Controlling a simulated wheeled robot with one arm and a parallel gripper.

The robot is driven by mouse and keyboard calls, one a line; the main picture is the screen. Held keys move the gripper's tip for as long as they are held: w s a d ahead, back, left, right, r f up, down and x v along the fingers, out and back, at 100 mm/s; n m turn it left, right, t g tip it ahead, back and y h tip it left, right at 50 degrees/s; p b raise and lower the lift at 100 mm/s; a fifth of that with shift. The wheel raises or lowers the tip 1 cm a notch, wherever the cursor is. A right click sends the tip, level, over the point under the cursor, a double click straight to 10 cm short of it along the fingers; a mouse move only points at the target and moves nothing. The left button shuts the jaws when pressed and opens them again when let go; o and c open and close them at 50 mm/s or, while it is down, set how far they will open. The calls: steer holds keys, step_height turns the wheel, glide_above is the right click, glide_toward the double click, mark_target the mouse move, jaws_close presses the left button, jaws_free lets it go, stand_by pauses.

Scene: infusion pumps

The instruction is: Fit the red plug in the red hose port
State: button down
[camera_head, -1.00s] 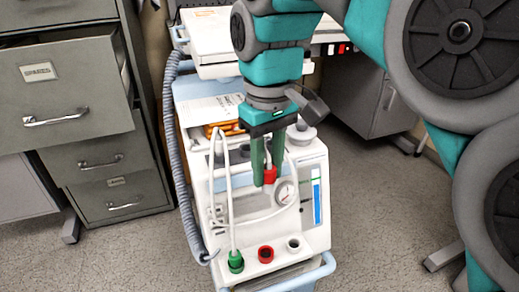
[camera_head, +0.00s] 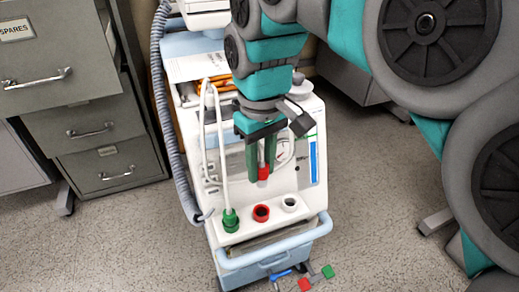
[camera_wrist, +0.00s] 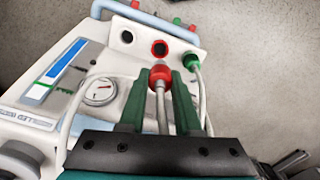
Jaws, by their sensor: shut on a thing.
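The red plug (camera_head: 263,173) is on the end of a pale hose. My gripper (camera_head: 262,170) is shut on it and holds it in front of the pump's face, above the port shelf. In the wrist view the red plug (camera_wrist: 160,75) sits between the green fingertips (camera_wrist: 160,88). The red hose port (camera_head: 261,213) is an open red ring with a dark hole, the middle one of the row. It also shows in the wrist view (camera_wrist: 159,48), just beyond the plug. The plug is apart from the port in the head view.
A pressure gauge (camera_wrist: 100,91) is on the pump's face. A blue rail (camera_head: 275,245) runs in front. Small coloured pieces (camera_head: 305,283) lie below. Filing drawers (camera_head: 95,130) stand left.

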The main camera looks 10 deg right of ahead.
mark_target(262, 178)
steer(key=shift+f+b, duration=1.1)
steer(key=shift+f, duration=2.6)
steer(key=shift+f+b, duration=0.55)
steer(key=shift+f, duration=1.35)
steer(key=c, duration=0.7)
jaws_free()
steer(key=shift+o, duration=0.9)
steer(key=shift+r, duration=0.45)
step_height(262, 178, up, 7)
steer(key=shift+f, duration=0.2)
steer(key=shift+d+r+p, duration=0.1)
steer(key=shift+r+p, duration=0.2)
steer(key=s+d+f+m+p, duration=0.1)
steer(key=s+d+f+m, duration=0.1)
steer(key=s, duration=0.3)
steer(key=s+d+f+m+g+p, duration=0.1)
steer(key=s+d+f+m, duration=0.1)
steer(key=s+d+f, duration=0.2)
steer(key=s+d+f+m+p, duration=0.2)
steer(key=s+d+f, duration=0.1)
steer(key=s, duration=0.5)
steer(key=shift+d+f+g, duration=0.25)
steer(key=shift+d+g, duration=0.15)
steer(key=shift+d, duration=0.25)
